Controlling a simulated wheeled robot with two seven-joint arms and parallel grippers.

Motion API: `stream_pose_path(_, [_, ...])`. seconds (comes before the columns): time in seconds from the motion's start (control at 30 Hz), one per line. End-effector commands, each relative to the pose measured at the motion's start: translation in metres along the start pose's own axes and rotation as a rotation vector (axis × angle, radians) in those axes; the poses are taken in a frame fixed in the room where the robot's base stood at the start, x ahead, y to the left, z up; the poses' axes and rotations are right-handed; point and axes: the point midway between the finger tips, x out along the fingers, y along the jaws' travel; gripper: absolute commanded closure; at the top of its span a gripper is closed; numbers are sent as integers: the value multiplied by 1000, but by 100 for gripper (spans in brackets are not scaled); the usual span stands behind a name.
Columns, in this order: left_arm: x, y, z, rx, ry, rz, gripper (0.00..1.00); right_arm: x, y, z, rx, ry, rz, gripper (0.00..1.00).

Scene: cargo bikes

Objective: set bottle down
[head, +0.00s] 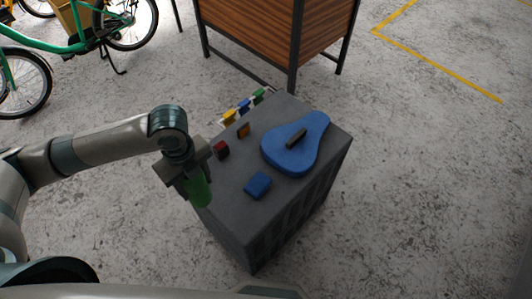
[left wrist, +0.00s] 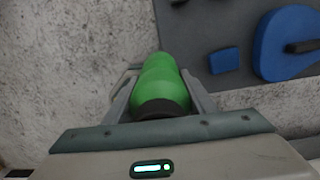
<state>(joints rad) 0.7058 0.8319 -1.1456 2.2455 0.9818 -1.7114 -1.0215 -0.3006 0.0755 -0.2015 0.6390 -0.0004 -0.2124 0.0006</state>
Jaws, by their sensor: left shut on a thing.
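A green bottle (head: 199,188) is held in my left gripper (head: 187,181), at the left edge of a dark grey cabinet (head: 240,221) in the head view. In the left wrist view the bottle (left wrist: 161,88) lies between the two fingers (left wrist: 160,100), which are shut on it. Bare floor shows around the bottle there, and the cabinet top (left wrist: 190,33) is beyond it to the upper right. I cannot tell its exact height against the cabinet top. My right gripper is not in view.
On the cabinet top are a blue bike saddle (head: 283,154) with a dark bar, a blue block (head: 257,185), a dark red block (head: 221,150) and an orange block (head: 243,130). Yellow, blue and green items sit at its far left edge. A wooden crate (head: 270,35) and a green bike (head: 50,46) stand behind.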

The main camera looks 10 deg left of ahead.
Motion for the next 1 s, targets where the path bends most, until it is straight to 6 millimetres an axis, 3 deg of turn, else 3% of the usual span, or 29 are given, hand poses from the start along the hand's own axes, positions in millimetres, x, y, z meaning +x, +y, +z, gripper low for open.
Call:
stream_pose_path(0.3, [6, 6, 4, 560, 6, -1, 73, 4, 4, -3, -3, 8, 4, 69])
stream_pose_path(0.5, [8, 9, 6, 821, 9, -4, 73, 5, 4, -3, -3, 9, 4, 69])
stream_pose_path(0.7, [10, 10, 7, 936, 10, -5, 73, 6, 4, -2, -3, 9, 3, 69])
stream_pose_path(1.0, [10, 11, 7, 947, 11, -5, 73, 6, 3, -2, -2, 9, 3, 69])
